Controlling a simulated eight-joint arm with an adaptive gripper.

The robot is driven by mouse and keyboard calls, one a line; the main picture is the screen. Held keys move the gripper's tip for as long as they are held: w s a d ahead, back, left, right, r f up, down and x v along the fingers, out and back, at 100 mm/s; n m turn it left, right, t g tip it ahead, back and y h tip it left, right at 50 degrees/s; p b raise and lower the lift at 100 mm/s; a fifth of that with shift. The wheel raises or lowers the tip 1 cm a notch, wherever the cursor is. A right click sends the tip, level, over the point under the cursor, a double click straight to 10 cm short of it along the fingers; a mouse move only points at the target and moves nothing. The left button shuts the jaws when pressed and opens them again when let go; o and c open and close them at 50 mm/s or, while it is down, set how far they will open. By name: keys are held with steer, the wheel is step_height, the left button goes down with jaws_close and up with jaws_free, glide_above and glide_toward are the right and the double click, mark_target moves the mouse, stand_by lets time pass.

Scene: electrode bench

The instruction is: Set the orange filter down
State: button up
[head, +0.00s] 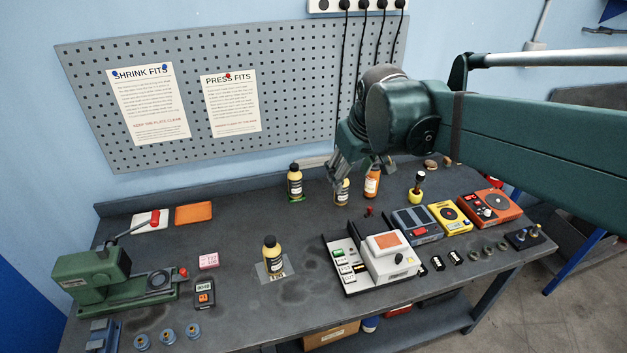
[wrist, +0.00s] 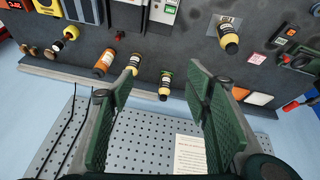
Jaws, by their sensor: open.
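A flat orange rectangle (head: 194,213) lies on the bench at the back left; it also shows in the wrist view (wrist: 240,93). Another orange square (head: 386,241) lies on top of a white box (head: 393,263) right of the bench's middle. I cannot tell for sure which is the orange filter. My gripper (head: 338,178) is open, above the back of the bench near the bottles. In the wrist view its two fingers (wrist: 163,82) stand wide apart, with nothing held between them.
Cream bottles (head: 294,182) (head: 342,194) and an orange bottle (head: 372,184) stand near my gripper. Another cream bottle (head: 272,256) stands mid-bench. A green press (head: 95,275) is at left. The pegboard (head: 290,90) rises behind. Bare bench (head: 235,225) shows left of centre.

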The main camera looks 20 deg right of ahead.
steer(key=s+a+f+m+t, duration=0.1)
steer(key=s+a+f, duration=0.2)
steer(key=s, duration=0.4)
steer(key=s+a+f+m+t, duration=0.1)
steer(key=s+a+f, duration=0.1)
steer(key=s, duration=0.6)
steer(key=shift+s+a+f+y, duration=0.25)
steer(key=shift+a+f+y, duration=0.05)
steer(key=shift+a+f, duration=0.15)
steer(key=shift+f, duration=0.15)
